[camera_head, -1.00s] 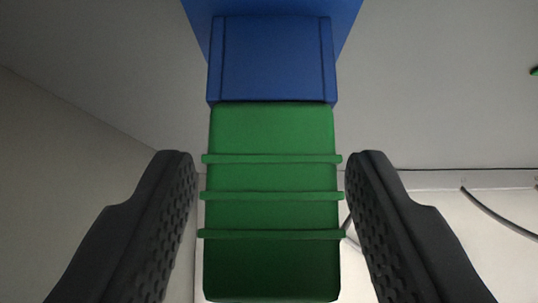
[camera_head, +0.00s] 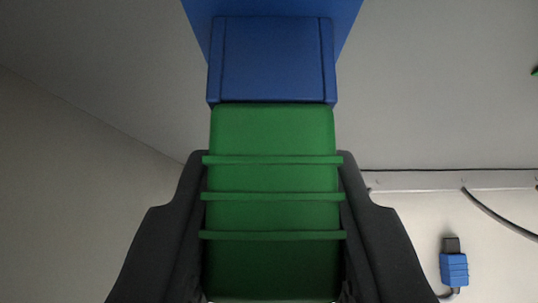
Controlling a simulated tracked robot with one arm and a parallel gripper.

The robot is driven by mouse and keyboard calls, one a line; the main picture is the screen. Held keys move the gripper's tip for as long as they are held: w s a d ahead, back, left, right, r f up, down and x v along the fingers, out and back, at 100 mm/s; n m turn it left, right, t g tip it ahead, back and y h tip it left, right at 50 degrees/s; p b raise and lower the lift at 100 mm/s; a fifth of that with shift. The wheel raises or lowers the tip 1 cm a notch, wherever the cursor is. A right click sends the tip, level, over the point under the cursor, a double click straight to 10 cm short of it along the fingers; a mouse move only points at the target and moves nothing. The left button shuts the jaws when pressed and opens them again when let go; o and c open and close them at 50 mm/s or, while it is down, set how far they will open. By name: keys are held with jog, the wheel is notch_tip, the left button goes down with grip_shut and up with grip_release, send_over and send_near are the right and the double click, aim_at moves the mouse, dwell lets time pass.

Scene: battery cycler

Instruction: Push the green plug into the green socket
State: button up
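The green plug (camera_head: 272,215), a ribbed block, is upright in the middle of the view. Its upper end meets a blue block (camera_head: 271,60); its metal tip is not visible. My gripper (camera_head: 271,160) is shut on the green plug, one dark finger against each side, beside the ribs. A small green piece (camera_head: 535,71) is cut off at the right edge; I cannot tell whether it is the green socket.
The blue block joins a wider blue surface (camera_head: 272,7) at the top. A blue plug (camera_head: 454,268) with a dark tip and cable lies at the lower right. A dark cable (camera_head: 500,218) runs at the right. A pale ledge (camera_head: 430,181) crosses the right side.

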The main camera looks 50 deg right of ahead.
jog(key=shift+c, duration=0.6)
jog(key=shift+s+a+b, duration=1.3)
jog(key=shift+s+a, duration=0.6)
jog(key=shift+a, duration=0.3)
jog(key=shift+d, duration=0.1)
jog(key=s+d+b, duration=0.1)
jog(key=s+d, duration=0.5)
jog(key=s, duration=0.6)
jog(key=w+d+p, duration=0.2)
jog(key=w+d, duration=0.2)
jog(key=shift+d, duration=0.1)
jog(key=shift+s+b, duration=0.1)
jog(key=shift+b, duration=0.75)
dwell(1.4)
